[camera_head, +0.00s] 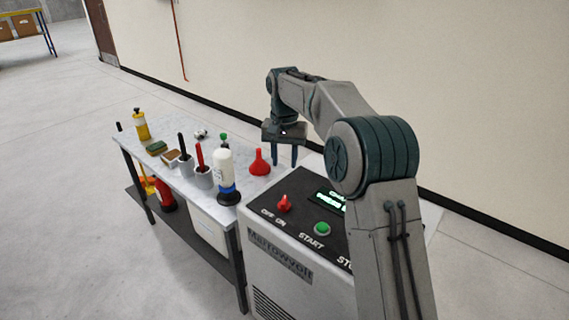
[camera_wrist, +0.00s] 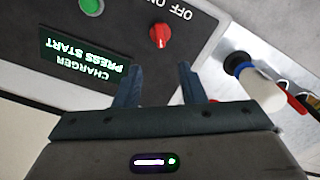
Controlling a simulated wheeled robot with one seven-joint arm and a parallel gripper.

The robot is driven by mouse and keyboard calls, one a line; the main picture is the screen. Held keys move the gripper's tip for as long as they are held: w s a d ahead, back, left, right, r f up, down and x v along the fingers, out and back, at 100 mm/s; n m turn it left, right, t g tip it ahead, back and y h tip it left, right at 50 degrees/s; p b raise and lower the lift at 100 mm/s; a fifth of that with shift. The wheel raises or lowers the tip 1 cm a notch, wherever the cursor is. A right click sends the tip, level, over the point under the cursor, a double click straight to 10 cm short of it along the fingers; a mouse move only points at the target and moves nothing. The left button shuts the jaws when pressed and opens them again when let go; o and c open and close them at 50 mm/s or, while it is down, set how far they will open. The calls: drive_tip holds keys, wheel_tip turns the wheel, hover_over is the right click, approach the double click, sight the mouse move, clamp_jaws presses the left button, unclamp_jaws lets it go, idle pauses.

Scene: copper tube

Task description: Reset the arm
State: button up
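My gripper (camera_head: 285,154) hangs from my raised arm, pointing down above the back edge of the charger machine (camera_head: 290,262). In the wrist view my gripper (camera_wrist: 160,84) shows two dark fingers spread apart with nothing between them. The charger's red knob (camera_wrist: 159,36) lies beyond the fingertips and apart from them. The green start button (camera_wrist: 91,6) is at the top left of the wrist view. The charger's screen (camera_wrist: 80,58) reads CHARGER PRESS START. The stop control is partly hidden behind my arm in the head view.
A table (camera_head: 228,218) beside the charger holds a red funnel (camera_head: 260,162), a white bottle (camera_head: 224,166), grey cups with tools, a sponge (camera_head: 156,147) and a yellow bottle (camera_head: 141,124). A red container (camera_head: 164,195) stands on its lower shelf. A wall runs behind; open floor lies left.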

drive_tip(key=s+d+r+n+t, duration=0.1)
drive_tip(key=s+d+r, duration=0.2)
drive_tip(key=s+d, duration=0.4)
drive_tip(key=s+d+r+t, duration=0.1)
drive_tip(key=s+d+r, duration=0.25)
drive_tip(key=s, duration=0.65)
drive_tip(key=s+d+f, duration=0.3)
drive_tip(key=s+f, duration=0.1)
drive_tip(key=s, duration=0.5)
drive_tip(key=s+d+f+t, duration=0.1)
drive_tip(key=s+d+f, duration=0.2)
drive_tip(key=s, duration=0.5)
drive_tip(key=shift+s+d+f+n, duration=0.35)
drive_tip(key=shift+s+d+n, duration=0.05)
drive_tip(key=shift+d, duration=0.3)
